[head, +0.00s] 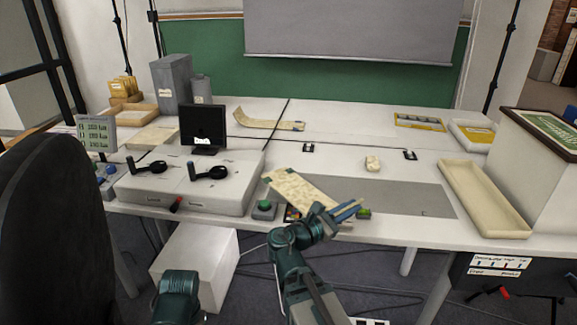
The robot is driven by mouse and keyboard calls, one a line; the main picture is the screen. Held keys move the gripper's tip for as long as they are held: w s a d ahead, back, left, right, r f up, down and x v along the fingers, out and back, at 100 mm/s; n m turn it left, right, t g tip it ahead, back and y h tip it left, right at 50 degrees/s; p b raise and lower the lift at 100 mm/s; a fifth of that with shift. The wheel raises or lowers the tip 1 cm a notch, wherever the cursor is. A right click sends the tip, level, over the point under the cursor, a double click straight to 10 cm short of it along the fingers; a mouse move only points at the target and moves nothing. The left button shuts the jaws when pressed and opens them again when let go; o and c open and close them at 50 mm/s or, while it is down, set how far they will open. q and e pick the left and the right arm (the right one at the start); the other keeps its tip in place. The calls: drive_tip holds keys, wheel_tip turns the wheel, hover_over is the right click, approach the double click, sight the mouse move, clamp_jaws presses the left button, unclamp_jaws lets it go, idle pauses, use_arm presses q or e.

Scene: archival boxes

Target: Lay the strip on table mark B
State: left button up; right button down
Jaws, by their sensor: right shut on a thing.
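My left gripper does not show.
A curled cream strip (262,122) lies further back. A grey box with two black handles (190,182) and a black screen (203,126) stand left.

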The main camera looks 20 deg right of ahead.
wheel_tip(320, 180, up, 24)
drive_tip(key=p, duration=2.3)
drive_tip(key=shift+f, duration=0.15)
